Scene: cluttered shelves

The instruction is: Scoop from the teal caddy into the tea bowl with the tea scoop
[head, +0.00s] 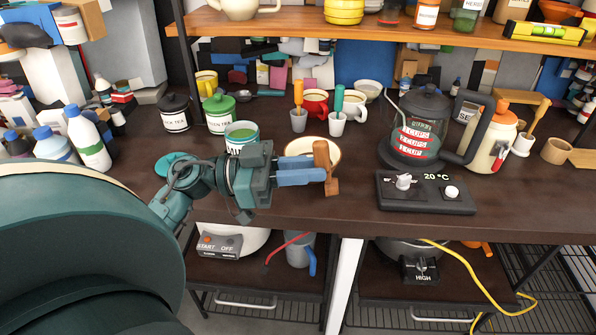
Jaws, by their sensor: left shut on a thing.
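The open teal caddy (241,131) stands on the counter with green contents showing inside and a white label band. A teal lid (170,163) lies on the counter to its left, partly behind my arm. My left gripper (318,169) has its blue fingers shut on a brown wooden tool (322,154), which looks like the tea scoop. It is held in front of a cream, brown-rimmed bowl (316,146), likely the tea bowl, whose near side is hidden by the gripper. Whether the scoop holds anything cannot be seen. My right gripper is not in view.
Black (174,112) and green-lidded (219,110) canisters stand behind the caddy. A glass kettle (420,135) sits behind a dark control panel (425,194) on the right. Cups with orange and teal-handled tools stand behind the bowl.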

